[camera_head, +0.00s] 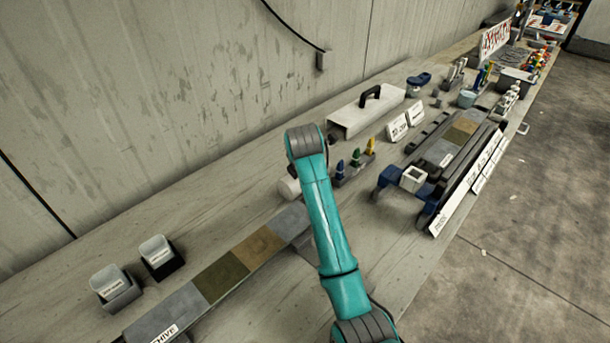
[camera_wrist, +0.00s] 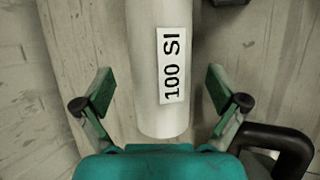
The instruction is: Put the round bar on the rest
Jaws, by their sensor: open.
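A white round bar (camera_wrist: 155,30) with a "100 SI" label runs from the top of the wrist view down to a rounded end near my gripper (camera_wrist: 160,88). My gripper is open, with one finger on each side of the bar and a visible gap to both. In the head view, a pale rounded end (camera_head: 289,188) shows just left of my teal arm; it is probably this bar, and the rest of it is hidden. My gripper is hidden behind the arm there. A dark rack with blue supports (camera_head: 388,176) stands to the right; I cannot tell whether it is the rest.
A long tray of grey and brown sections (camera_head: 222,275) lies along the bench. Two small bins (camera_head: 160,256) stand at left. Coloured markers (camera_head: 355,160), a white handled box (camera_head: 366,113) and several small items crowd the bench to the right. A wall runs behind.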

